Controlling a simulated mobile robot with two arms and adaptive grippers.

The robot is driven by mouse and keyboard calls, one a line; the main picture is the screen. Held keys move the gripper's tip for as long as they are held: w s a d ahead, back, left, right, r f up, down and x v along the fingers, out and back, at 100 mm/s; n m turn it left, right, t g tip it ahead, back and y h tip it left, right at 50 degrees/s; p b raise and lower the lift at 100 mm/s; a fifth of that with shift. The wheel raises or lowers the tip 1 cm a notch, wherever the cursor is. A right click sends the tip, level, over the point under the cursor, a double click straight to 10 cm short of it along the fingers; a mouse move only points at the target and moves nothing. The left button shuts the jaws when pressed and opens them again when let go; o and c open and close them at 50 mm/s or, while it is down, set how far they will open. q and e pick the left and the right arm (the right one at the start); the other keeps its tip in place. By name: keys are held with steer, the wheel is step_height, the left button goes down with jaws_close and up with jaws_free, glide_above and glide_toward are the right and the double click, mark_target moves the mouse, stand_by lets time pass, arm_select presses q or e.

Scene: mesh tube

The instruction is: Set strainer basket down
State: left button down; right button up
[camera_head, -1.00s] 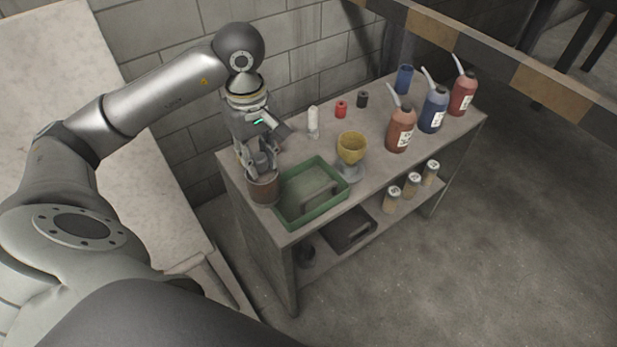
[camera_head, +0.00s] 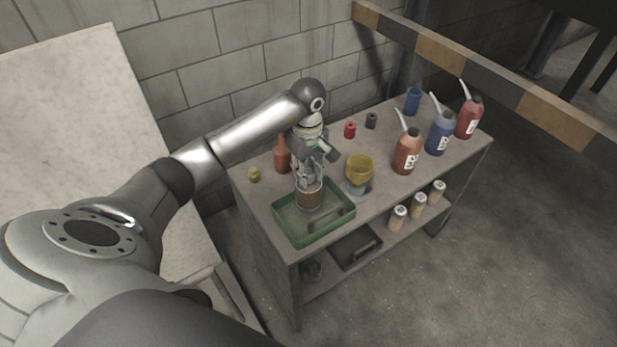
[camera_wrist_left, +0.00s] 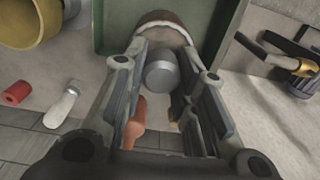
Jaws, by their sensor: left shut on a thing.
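My left gripper (camera_head: 309,180) is shut on the strainer basket (camera_head: 308,198), a brownish mesh cylinder, and holds it roughly upright from above. The basket is within the outline of the green tray (camera_head: 331,233); I cannot tell whether its base touches the tray floor. In the left wrist view, the fingers of my left gripper (camera_wrist_left: 165,65) reach toward the basket's brown curved edge (camera_wrist_left: 160,20), and the green tray wall (camera_wrist_left: 113,25) shows beside it. My right gripper is not in view.
A yellow bowl on a stand (camera_head: 359,168) is close right of the tray. A brown bottle (camera_head: 282,158) is behind the gripper. Squeeze bottles (camera_head: 406,152) stand farther right. A white bottle (camera_wrist_left: 63,105) shows in the wrist view.

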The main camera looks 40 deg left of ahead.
arm_select(q)
step_height(320, 180, down, 3)
steer(key=shift+w+d+p, duration=0.1)
steer(key=shift+p, duration=0.65)
steer(key=shift+f, duration=0.25)
steer(key=c, duration=1.2)
jaws_free()
steer(key=shift+o, duration=0.2)
steer(key=shift+r, duration=0.3)
step_height(320, 180, up, 12)
steer(key=b, duration=0.3)
steer(key=shift+f, duration=0.2)
